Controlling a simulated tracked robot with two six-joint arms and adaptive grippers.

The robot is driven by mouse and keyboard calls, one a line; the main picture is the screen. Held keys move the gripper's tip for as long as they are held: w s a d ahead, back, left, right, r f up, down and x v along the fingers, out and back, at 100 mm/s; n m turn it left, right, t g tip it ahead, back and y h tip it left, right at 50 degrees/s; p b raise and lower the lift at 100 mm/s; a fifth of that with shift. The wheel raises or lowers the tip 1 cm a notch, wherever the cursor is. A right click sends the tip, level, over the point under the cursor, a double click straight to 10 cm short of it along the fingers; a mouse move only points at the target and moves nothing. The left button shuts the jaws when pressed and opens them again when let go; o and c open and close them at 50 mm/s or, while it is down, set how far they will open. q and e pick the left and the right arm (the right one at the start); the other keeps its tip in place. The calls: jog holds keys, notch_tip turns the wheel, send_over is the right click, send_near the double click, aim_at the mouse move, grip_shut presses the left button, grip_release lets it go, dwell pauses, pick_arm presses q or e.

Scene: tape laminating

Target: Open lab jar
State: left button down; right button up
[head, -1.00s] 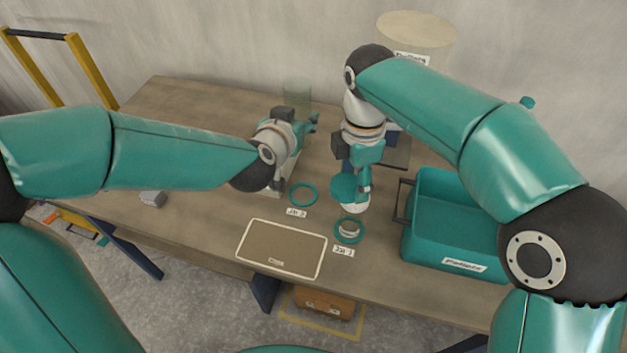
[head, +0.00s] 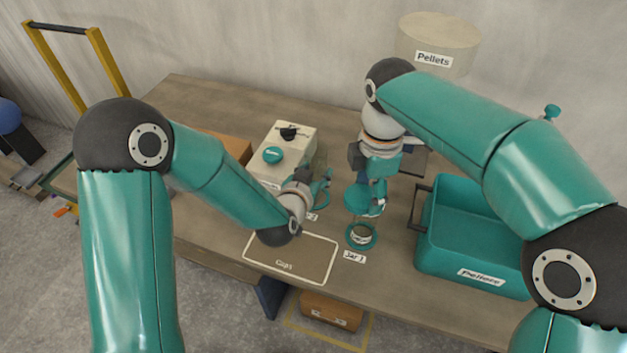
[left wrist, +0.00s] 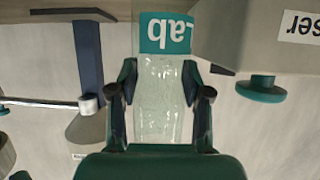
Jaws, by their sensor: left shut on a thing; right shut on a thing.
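A clear lab jar with a teal "Lab" label (left wrist: 160,100) stands between the fingers of my left gripper (left wrist: 160,82) in the left wrist view. The left gripper (head: 322,182) is shut on it; in the head view the jar is hard to make out behind the gripper. My right gripper (head: 376,192) is shut on a round teal piece (head: 357,199), which looks like a lid, above the table. A whitish end shows just below the right gripper; I cannot tell what it belongs to. The jar's opening is hidden in both views.
A teal ring around a small container (head: 361,236) is in front of the right gripper, by a "Jar 1" label (head: 354,257). A white-outlined area (head: 290,258) lies front centre. A teal bin (head: 475,245) stands right, a pale box with knobs (head: 283,150) behind left.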

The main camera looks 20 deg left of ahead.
pick_arm(q)
notch_tip(320, 180, down, 3)
jog(key=shift+r, duration=0.1)
jog(key=c, duration=1)
grip_release()
jog(key=shift+o, duration=1.1)
